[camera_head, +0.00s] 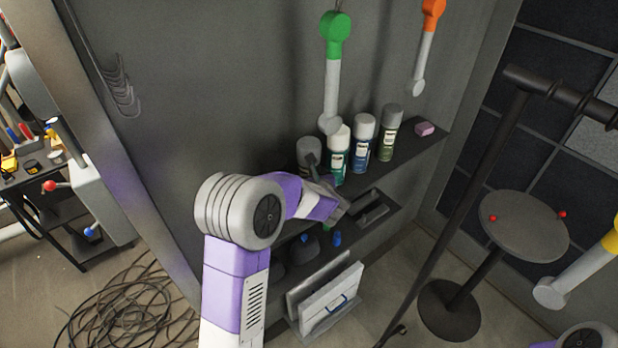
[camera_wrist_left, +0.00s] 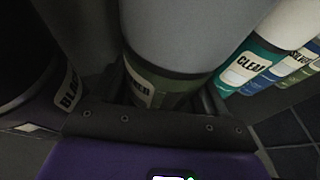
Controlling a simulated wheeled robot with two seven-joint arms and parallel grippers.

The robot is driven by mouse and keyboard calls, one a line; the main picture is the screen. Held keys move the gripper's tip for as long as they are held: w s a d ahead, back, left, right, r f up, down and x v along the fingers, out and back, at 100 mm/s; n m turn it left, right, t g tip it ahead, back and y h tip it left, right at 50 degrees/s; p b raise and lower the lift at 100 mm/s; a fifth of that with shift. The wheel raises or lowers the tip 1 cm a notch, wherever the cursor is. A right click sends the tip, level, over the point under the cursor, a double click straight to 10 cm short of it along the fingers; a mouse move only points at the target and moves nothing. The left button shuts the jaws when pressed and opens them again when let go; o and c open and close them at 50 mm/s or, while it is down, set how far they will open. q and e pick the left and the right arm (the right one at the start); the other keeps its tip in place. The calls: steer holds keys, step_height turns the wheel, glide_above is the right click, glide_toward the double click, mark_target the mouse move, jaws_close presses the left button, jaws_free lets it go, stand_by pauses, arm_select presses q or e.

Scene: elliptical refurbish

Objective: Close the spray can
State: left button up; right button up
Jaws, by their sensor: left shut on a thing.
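A spray can with a grey top (camera_head: 308,149) stands at the left end of the row on the upper wall shelf. My left gripper (camera_head: 312,168) reaches it from the front and is shut on it. In the left wrist view, the can (camera_wrist_left: 160,88) sits between the fingers, with a large grey upper part and an olive label band partly hidden by the gripper. I cannot tell whether the grey cap is fully seated. My right gripper is out of view.
Close by on the right are a teal CLEAR can (camera_head: 338,160), a blue-labelled can (camera_head: 362,146) and a green can (camera_head: 389,134). A dark BLACK can (camera_wrist_left: 28,80) shows left in the wrist view. A pink block (camera_head: 425,129) lies on the shelf. A green-ended hanging link (camera_head: 332,85) is above.

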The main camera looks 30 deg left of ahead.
arm_select(q)
steer(key=shift+w+f, duration=0.1)
steer(key=shift+f, duration=0.4)
steer(key=shift+f, duration=0.15)
steer(key=o, duration=1.7)
steer(key=shift+c, duration=0.2)
